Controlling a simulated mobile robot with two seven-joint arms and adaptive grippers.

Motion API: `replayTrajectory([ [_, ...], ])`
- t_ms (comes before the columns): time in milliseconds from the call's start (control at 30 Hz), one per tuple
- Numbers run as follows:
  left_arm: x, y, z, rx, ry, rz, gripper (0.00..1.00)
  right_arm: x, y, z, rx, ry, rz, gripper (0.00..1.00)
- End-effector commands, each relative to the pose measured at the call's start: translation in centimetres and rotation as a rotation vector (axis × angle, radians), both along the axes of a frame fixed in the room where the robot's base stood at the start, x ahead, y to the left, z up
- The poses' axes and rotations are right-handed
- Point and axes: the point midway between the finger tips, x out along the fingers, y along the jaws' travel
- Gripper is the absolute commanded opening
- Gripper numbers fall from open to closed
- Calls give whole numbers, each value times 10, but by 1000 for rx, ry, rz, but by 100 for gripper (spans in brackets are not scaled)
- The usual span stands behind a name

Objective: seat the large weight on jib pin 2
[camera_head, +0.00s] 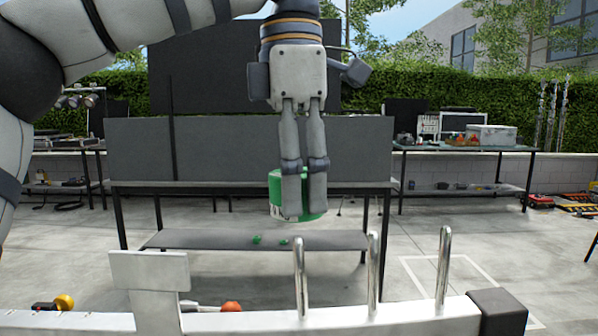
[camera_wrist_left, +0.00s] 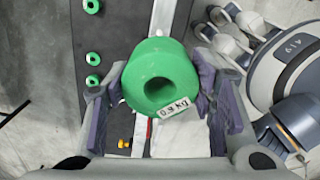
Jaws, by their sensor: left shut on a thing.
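My left gripper (camera_head: 304,196) hangs fingers-down in the head view, shut on the green weight (camera_head: 275,186). The weight is mostly behind the fingers. In the left wrist view the weight (camera_wrist_left: 143,68) sits between the finger pads, with its hole showing and a white label partly readable as kg. The white jib (camera_head: 385,316) runs along the bottom of the head view. It carries three upright metal pins: a left one (camera_head: 299,278), a middle one (camera_head: 374,275) and a right one (camera_head: 443,268). No weight shows on them. The held weight appears above the pins, nearest the left one. My right gripper is not in view.
A white upright plate (camera_head: 150,271) stands on the jib at left, and a dark block (camera_head: 497,313) caps its right end. A dark table (camera_head: 230,184) stands behind. Small green pieces (camera_head: 257,239) lie on its lower shelf. A cluttered table (camera_head: 465,149) stands back right.

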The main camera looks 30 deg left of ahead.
Motion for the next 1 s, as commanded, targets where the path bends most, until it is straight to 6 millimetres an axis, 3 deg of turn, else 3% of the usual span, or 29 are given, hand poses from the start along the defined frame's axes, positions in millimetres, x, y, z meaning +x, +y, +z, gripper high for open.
replayTrajectory([
  [1000,2,-2,-56,-1,-5,0,30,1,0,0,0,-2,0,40],
])
